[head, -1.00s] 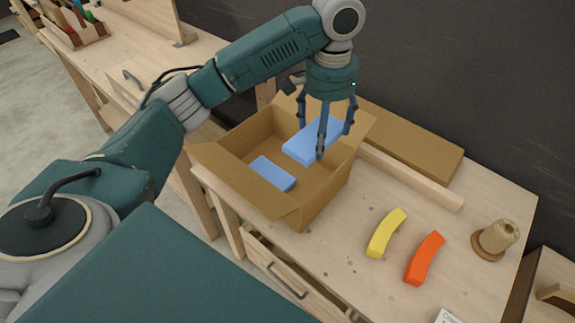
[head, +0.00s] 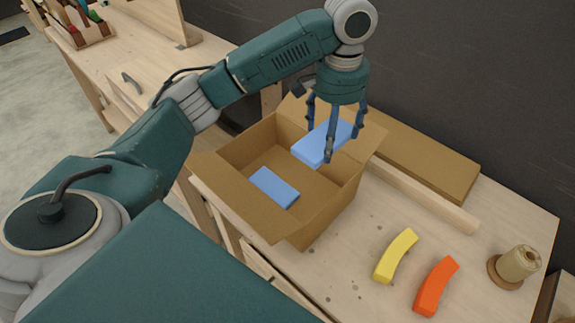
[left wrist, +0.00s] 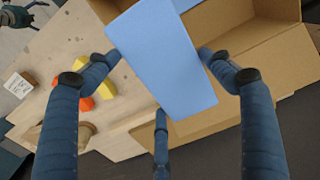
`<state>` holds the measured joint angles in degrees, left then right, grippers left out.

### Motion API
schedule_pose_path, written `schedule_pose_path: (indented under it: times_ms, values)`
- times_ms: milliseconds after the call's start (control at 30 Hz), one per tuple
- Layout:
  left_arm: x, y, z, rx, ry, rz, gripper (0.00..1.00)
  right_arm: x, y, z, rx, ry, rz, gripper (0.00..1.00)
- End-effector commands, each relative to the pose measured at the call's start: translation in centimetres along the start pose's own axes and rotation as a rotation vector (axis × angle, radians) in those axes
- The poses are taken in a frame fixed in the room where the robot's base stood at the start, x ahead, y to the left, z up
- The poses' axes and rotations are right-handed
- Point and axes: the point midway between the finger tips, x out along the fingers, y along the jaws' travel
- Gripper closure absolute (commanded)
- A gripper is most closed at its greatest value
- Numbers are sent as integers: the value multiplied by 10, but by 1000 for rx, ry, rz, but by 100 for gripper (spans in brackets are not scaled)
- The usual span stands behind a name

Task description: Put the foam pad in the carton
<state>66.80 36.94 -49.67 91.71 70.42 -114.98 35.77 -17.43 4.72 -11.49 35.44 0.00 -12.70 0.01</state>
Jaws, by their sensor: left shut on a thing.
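An open cardboard carton (head: 232,195) stands on the workbench with its flaps spread. One blue foam pad (head: 274,187) lies on the carton's floor. My left gripper (head: 332,140) is shut on a second blue foam pad (head: 316,147), held over the right back part of the carton, around the height of its rim. In the left wrist view this held pad (left wrist: 162,58) sits between the fingers, with the carton (left wrist: 262,60) behind it to the right. My right gripper is in neither view.
A yellow curved block (head: 396,255) and an orange curved block (head: 436,286) lie on the bench (head: 345,270) right of the carton. A spool (head: 516,265) stands at the far right. A wooden strip (head: 425,197) and a flat brown board (head: 425,155) lie behind.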

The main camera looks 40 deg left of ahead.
Motion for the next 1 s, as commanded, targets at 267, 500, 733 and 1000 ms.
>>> schedule_pose_path:
  times_ms: [267,500,733,1000]
  values:
    - [38,0,0,0,-1,0,37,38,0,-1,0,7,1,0]
    - [56,1,1,1,-4,2,37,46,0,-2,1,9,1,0]
    - [109,0,2,-1,-8,-1,37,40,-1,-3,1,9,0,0]
    - [176,0,2,-1,-5,-1,37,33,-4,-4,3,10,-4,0]
